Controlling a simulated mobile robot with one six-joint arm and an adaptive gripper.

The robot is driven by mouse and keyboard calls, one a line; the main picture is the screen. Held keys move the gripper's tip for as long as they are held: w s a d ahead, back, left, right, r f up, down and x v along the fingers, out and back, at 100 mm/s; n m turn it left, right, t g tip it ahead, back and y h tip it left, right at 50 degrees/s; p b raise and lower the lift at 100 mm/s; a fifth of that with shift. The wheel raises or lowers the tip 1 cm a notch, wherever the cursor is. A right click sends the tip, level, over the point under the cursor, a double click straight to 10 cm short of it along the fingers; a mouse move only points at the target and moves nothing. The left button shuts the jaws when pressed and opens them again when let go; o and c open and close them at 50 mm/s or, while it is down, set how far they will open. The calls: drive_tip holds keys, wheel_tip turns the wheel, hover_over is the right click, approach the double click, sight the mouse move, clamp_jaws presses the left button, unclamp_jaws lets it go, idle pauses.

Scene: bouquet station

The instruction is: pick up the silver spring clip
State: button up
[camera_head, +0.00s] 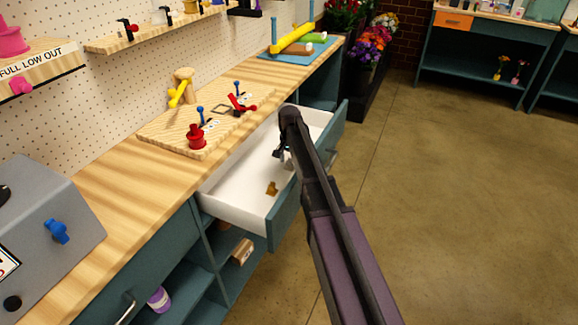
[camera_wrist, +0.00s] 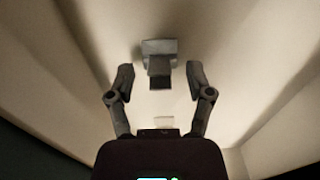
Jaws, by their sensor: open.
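The silver spring clip (camera_wrist: 159,47) shows as a small grey piece on the white drawer floor in the wrist view. It has a wide flat part and a darker narrow block nearer to me. My gripper (camera_wrist: 160,76) is open, with one fingertip on each side of that narrow block and a gap on both sides. In the head view my gripper (camera_head: 282,152) reaches down into the open drawer (camera_head: 237,191), and the clip cannot be told apart from the fingers there.
A small brass-coloured piece (camera_head: 271,188) lies in the drawer's near part. The drawer walls stand around my gripper. On the bench, a wooden board (camera_head: 158,133) carries a red spool (camera_head: 196,136) and several small fittings. The floor (camera_head: 450,200) to the right is clear.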

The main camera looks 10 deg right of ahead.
sight(290, 159)
clamp_jaws()
drive_tip(key=shift+r, duration=0.15)
idle(0.4)
wheel_tip(290, 159, up, 10)
drive_tip(key=p, duration=1)
idle(0.5)
